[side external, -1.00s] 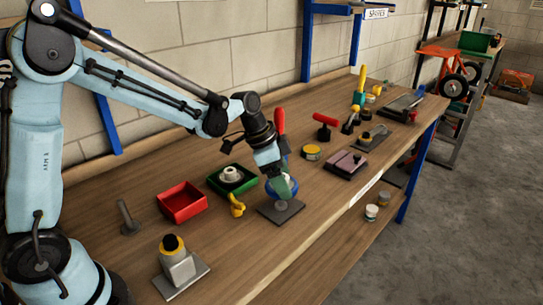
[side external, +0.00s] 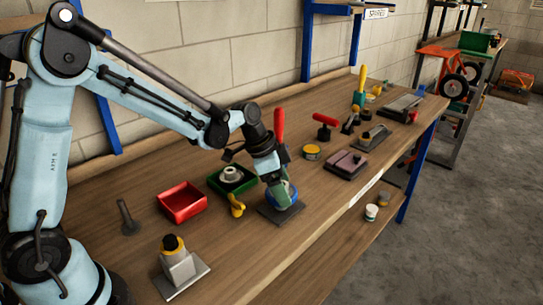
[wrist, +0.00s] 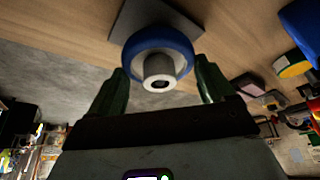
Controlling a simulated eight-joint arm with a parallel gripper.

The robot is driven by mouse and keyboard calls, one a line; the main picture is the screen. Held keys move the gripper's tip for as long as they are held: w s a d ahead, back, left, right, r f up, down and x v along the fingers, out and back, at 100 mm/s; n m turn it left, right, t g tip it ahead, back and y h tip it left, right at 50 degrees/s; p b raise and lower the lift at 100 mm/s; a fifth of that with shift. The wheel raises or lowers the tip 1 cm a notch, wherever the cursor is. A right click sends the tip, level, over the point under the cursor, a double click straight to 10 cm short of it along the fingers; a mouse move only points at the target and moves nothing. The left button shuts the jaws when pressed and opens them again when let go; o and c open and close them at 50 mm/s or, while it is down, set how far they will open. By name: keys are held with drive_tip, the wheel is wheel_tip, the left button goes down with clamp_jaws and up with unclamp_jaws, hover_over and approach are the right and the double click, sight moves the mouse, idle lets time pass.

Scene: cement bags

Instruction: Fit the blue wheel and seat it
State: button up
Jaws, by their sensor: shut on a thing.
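The blue wheel (wrist: 131,55) with a pale hub (wrist: 160,70) is between the green fingers of my gripper (wrist: 161,66) in the wrist view. My gripper (side external: 280,192) is shut on the wheel. In the side view the wheel (side external: 292,189) is partly hidden by a finger. It is low over a dark square base plate (side external: 267,212), which also shows behind the wheel in the wrist view (wrist: 124,20). The post on this plate is hidden, so I cannot tell whether the wheel is fully down on it.
A yellow part (side external: 236,206) stands close to the left, before a green tray (side external: 215,182) holding a grey part. A red tray (side external: 181,203) lies farther left. A yellow-topped can (side external: 311,153) and a mauve block (side external: 346,163) lie to the right.

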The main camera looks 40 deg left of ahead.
drive_tip(key=shift+f, duration=1.05)
drive_tip(key=o, duration=1)
drive_tip(key=shift+c, duration=0.2)
drive_tip(key=v, duration=1.2)
drive_tip(key=s+n+t+y, duration=0.3)
drive_tip(key=s+n, duration=0.6)
drive_tip(key=s, duration=0.3)
drive_tip(key=shift+s+a+t, duration=0.35)
drive_tip(key=shift+s+t, duration=0.05)
drive_tip(key=shift+t, duration=0.1)
